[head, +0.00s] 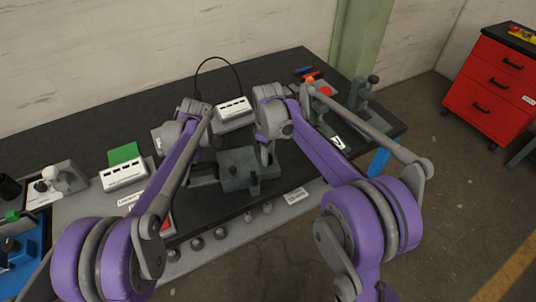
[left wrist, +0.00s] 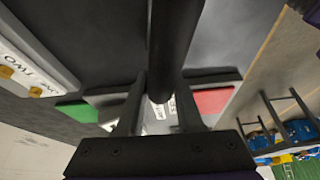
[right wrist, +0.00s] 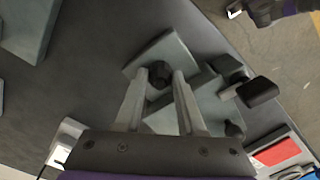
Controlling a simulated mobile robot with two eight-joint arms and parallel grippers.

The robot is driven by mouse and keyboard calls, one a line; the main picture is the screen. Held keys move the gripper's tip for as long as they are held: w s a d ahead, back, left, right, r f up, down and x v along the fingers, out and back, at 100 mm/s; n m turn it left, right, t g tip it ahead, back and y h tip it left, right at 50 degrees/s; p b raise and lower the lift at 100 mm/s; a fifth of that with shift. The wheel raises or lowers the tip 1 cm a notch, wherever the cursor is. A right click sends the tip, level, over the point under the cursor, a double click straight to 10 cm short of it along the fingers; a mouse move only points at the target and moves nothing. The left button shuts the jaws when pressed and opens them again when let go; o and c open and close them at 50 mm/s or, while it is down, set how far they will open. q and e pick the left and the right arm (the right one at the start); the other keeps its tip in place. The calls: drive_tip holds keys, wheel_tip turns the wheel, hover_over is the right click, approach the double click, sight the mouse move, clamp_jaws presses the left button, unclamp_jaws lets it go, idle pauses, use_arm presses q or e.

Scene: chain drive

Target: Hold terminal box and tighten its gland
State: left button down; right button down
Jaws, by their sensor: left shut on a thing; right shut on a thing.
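A grey-green blocky fixture (head: 238,160) stands at the middle of the table; I cannot tell which part of it is the terminal box. My right gripper (head: 265,156) reaches down onto it. In the right wrist view, the right gripper (right wrist: 158,88) has its fingers on either side of a dark round part (right wrist: 160,73), possibly the gland, on a grey plate (right wrist: 150,55). In the left wrist view, my left gripper (left wrist: 162,95) is shut on a dark round bar (left wrist: 175,40). In the head view its fingers are hidden behind my left arm.
A white box (head: 233,108) with a black cable stands behind the fixture. Another white box (head: 123,174) and a green sheet (head: 124,153) lie at left. A grey stand (head: 368,95) is at the right end. A red drawer cabinet (head: 504,82) stands on the floor.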

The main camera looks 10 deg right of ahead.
use_arm(q)
drive_tip(key=shift+a, duration=0.1)
use_arm(e)
drive_tip(key=m, duration=0.4)
drive_tip(key=shift+d+m, duration=0.1)
drive_tip(key=shift+m, duration=0.3)
drive_tip(key=m, duration=0.3)
drive_tip(key=shift+m, duration=0.3)
drive_tip(key=m, duration=0.4)
drive_tip(key=shift+m, duration=1.9)
drive_tip(key=c, duration=0.5)
unclamp_jaws()
